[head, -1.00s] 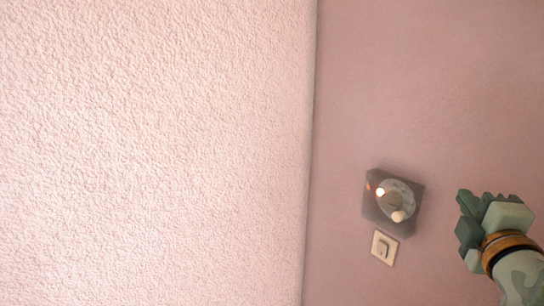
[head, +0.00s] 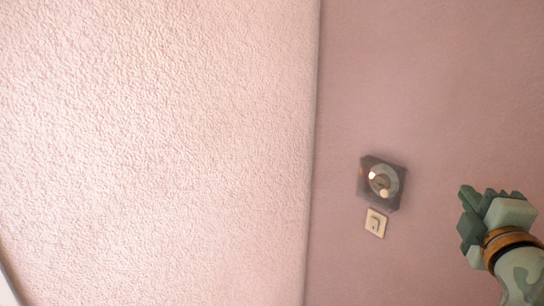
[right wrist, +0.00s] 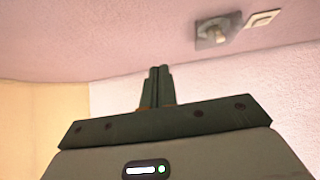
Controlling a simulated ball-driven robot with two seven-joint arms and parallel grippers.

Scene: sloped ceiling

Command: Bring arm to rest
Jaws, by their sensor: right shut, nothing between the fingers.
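My right gripper (head: 468,215) is at the lower right of the head view, its arm coming in from the bottom right corner. In the right wrist view its two fingers (right wrist: 156,88) are together, with nothing between them. It is apart from the wall fittings, to their right in the head view. My left gripper is not in view.
A dark square plate with a round dial (head: 382,183) is on the pink wall (head: 430,80); it also shows in the right wrist view (right wrist: 217,30). A small cream switch (head: 375,223) sits beside it. A pale textured surface (head: 150,150) fills the left.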

